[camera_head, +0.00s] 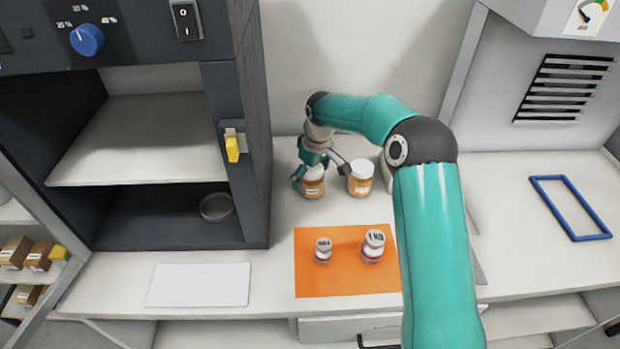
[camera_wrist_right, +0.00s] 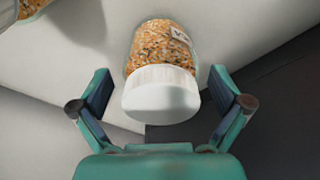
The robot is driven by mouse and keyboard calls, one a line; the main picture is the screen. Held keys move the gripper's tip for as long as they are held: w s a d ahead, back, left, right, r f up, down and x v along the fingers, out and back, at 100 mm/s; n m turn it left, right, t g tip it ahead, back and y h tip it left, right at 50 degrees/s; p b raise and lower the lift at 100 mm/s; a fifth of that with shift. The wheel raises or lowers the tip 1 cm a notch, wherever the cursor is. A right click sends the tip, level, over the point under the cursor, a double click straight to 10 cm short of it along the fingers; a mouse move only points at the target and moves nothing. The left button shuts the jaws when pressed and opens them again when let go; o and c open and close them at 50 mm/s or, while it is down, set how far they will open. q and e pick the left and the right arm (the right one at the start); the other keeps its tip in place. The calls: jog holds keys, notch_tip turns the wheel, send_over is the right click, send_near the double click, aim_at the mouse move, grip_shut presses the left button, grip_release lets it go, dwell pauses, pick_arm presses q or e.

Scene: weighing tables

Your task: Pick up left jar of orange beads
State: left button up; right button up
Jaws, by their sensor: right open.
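The left jar of orange beads (camera_head: 313,187) stands on the worktop beside the dark cabinet. Its lid is partly covered by my right gripper (camera_head: 320,174) in the head view. The right jar of orange beads (camera_head: 360,184) stands just to its right, with a white lid. In the right wrist view, a jar (camera_wrist_right: 162,50) with a white lid and a pale label lies between the spread fingers of my right gripper (camera_wrist_right: 160,85). Both fingers are apart from the jar, and the gripper is open. My left gripper is not in view.
An orange mat (camera_head: 320,283) in front holds two small jars, one labelled 1 KG (camera_head: 373,247). A white sheet (camera_head: 198,286) lies front left. The dark cabinet (camera_head: 255,130) rises close on the left. A blue frame (camera_head: 569,207) lies on the right-hand worktop.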

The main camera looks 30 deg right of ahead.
jog(key=shift+f, duration=0.25)
jog(key=c, duration=1.4)
jog(key=shift+r, duration=0.2)
